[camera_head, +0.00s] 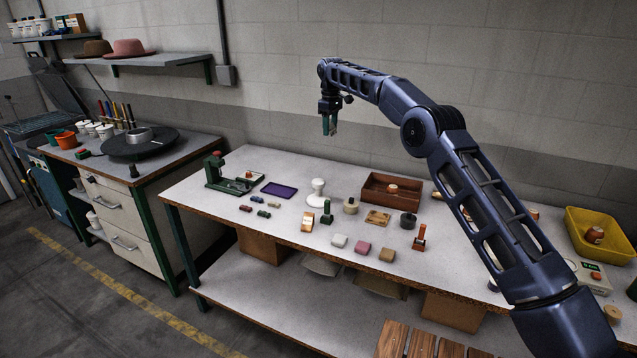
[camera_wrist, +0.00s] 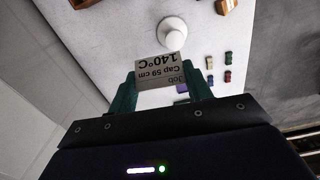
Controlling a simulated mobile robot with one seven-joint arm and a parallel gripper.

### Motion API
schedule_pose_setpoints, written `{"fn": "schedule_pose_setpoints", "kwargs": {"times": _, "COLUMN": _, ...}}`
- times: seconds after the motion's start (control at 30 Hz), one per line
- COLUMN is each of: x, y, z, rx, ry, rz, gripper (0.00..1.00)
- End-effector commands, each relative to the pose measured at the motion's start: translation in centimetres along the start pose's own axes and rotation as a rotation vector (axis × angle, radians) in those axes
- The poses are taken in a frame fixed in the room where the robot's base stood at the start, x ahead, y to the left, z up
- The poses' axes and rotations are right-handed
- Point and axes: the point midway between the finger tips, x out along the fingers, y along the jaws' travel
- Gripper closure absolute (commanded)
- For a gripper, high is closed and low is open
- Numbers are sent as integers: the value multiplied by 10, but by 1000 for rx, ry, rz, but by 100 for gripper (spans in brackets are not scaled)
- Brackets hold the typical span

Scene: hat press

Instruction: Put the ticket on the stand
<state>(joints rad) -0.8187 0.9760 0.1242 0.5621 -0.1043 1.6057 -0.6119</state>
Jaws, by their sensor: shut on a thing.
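My gripper (camera_head: 329,128) is raised well above the back of the workbench, fingers pointing down. In the wrist view, its green fingers are shut on the ticket (camera_wrist: 160,70), a pale card with dark print reading "Job", "Cap 59 cm" and "140°C", upside down in that picture. The ticket is too small to make out in the head view. A white round-topped stand (camera_head: 317,194) is upright on the bench below my gripper. I cannot tell whether this is the task's stand.
Bench things include a green press (camera_head: 222,178), a purple tray (camera_head: 279,190), a wooden box (camera_head: 376,190), several small blocks, and a red-handled stamp (camera_head: 420,238). A yellow bin (camera_head: 602,236) is at the right. The air around my gripper is clear.

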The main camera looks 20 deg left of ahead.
Motion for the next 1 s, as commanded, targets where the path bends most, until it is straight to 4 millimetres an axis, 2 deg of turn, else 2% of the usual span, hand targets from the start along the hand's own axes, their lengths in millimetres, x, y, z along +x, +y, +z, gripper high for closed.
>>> {"fn": "schedule_pose_setpoints", "kwargs": {"times": 0.03, "x": -1, "y": -11, "z": -11, "rx": -22, "ry": 0, "rz": 0, "gripper": 71}}
{"fn": "schedule_pose_setpoints", "kwargs": {"times": 0.13, "x": -2, "y": -25, "z": -23, "rx": -52, "ry": 1, "rz": 0, "gripper": 71}}
{"fn": "schedule_pose_setpoints", "kwargs": {"times": 0.27, "x": -1, "y": -34, "z": -30, "rx": -71, "ry": -1, "rz": -1, "gripper": 71}}
{"fn": "schedule_pose_setpoints", "kwargs": {"times": 0.37, "x": 10, "y": -36, "z": -31, "rx": -75, "ry": -3, "rz": -3, "gripper": 71}}
{"fn": "schedule_pose_setpoints", "kwargs": {"times": 0.8, "x": 104, "y": -36, "z": -30, "rx": -73, "ry": -3, "rz": -2, "gripper": 71}}
{"fn": "schedule_pose_setpoints", "kwargs": {"times": 1.0, "x": 140, "y": -35, "z": -31, "rx": -73, "ry": -2, "rz": -1, "gripper": 71}}
